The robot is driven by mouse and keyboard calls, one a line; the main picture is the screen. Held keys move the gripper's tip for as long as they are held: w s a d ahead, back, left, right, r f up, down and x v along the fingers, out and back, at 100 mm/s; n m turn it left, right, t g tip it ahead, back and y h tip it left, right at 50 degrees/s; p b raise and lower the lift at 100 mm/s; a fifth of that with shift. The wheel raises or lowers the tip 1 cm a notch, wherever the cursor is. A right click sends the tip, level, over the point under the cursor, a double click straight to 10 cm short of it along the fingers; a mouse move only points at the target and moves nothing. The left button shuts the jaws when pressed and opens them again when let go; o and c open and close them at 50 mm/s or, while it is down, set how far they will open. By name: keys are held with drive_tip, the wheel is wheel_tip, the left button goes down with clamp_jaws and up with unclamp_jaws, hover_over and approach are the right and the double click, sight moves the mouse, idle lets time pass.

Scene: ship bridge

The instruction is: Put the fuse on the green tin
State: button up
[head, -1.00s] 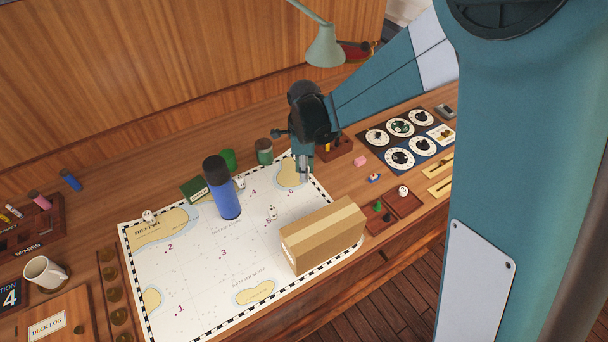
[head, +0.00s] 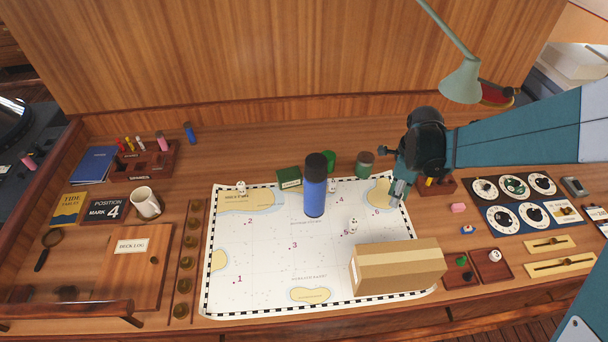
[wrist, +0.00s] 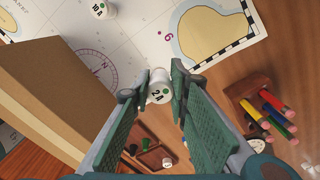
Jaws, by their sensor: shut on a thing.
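A white fuse (wrist: 160,92) marked "2 A" with a green dot is between the fingers of my gripper (wrist: 158,88) in the wrist view. In the head view my gripper (head: 397,192) is shut over the chart's right edge, by the yellow patch near number 6. A bright green tin (head: 328,161) stands behind the chart, left of my gripper and partly hidden by the tall blue flask (head: 314,190). A darker green jar (head: 365,165) with a brownish lid stands between that tin and my gripper.
Other white fuses stand on the chart, one marked "10 A" (wrist: 103,8). A cardboard box (head: 398,268) lies at the chart's right front. A green box (head: 289,179) sits left of the flask. A pencil holder (wrist: 250,98) and a lamp (head: 461,82) are near my gripper.

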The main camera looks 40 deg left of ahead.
drive_tip(key=s+a+r+b, duration=0.1)
drive_tip(key=a+r+b, duration=0.15)
drive_tip(key=a, duration=1.85)
wheel_tip(320, 180, up, 3)
hover_over(288, 173)
drive_tip(key=shift+r+n+b, duration=0.1)
drive_tip(key=shift+n+b, duration=0.2)
drive_tip(key=shift+b, duration=0.1)
drive_tip(key=shift+d+f+p, duration=0.1)
drive_tip(key=shift+f+p, duration=0.2)
drive_tip(key=shift+f, duration=2.85)
drive_tip(key=shift+f, duration=1.85)
drive_tip(key=shift+f, duration=0.15)
drive_tip(key=o, duration=0.9)
